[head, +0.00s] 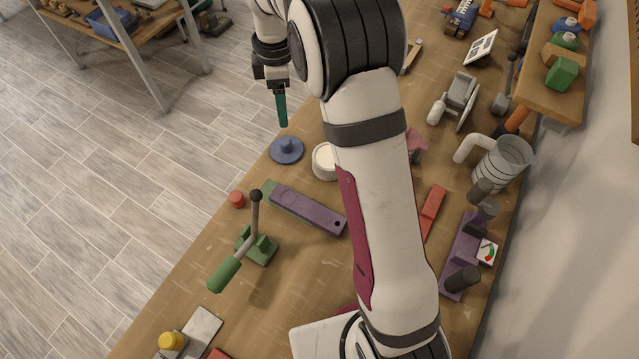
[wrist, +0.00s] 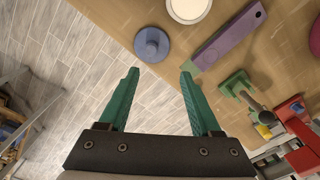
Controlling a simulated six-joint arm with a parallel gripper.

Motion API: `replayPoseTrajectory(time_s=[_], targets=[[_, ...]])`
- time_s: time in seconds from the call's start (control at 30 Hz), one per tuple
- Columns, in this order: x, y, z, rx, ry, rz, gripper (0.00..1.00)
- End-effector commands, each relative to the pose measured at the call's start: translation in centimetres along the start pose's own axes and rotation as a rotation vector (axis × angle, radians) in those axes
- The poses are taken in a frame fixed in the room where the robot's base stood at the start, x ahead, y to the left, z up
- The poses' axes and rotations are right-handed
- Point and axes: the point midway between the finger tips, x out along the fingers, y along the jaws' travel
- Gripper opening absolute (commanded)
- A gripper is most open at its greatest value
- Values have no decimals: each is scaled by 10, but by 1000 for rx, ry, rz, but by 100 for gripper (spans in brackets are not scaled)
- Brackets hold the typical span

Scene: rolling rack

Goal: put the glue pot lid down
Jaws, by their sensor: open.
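A round blue lid with a raised knob (head: 287,149) lies flat on the wooden bench (head: 160,290) near its left edge. It also shows in the wrist view (wrist: 151,45), beyond my fingertips. A white round pot (head: 325,161) stands just right of the lid, partly hidden by my arm; its pale top shows in the wrist view (wrist: 187,8). My gripper (head: 281,124) has green fingers and hangs above and behind the lid, apart from it. In the wrist view my gripper (wrist: 160,72) is open, with nothing between its fingers.
A purple bar tool (head: 308,208) lies in front of the pot. A green lever clamp (head: 257,245) stands upright nearer the front. A small red cap (head: 237,199) sits near the left edge. A grey metal jug (head: 500,165) stands at right. Floor lies left of the bench.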

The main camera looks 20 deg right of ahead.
Motion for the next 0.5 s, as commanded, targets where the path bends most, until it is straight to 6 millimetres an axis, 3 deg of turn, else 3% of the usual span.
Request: replayPoseTrajectory(time_s=[0.07, 0.1, 0.17, 0.2, 0.33, 0.4, 0.5], targets=[[-36, -39, 10, 251, 21, -2, 65], [-53, -68, 17, 429, 32, -10, 65], [-73, -118, 27, 719, 49, -29, 65], [-82, -154, 33, 913, 59, -45, 65], [-82, -256, 47, 1480, 73, -104, 65], [-72, -293, 51, 1696, 72, -134, 65], [-62, -321, 53, 1869, 67, -158, 65]])
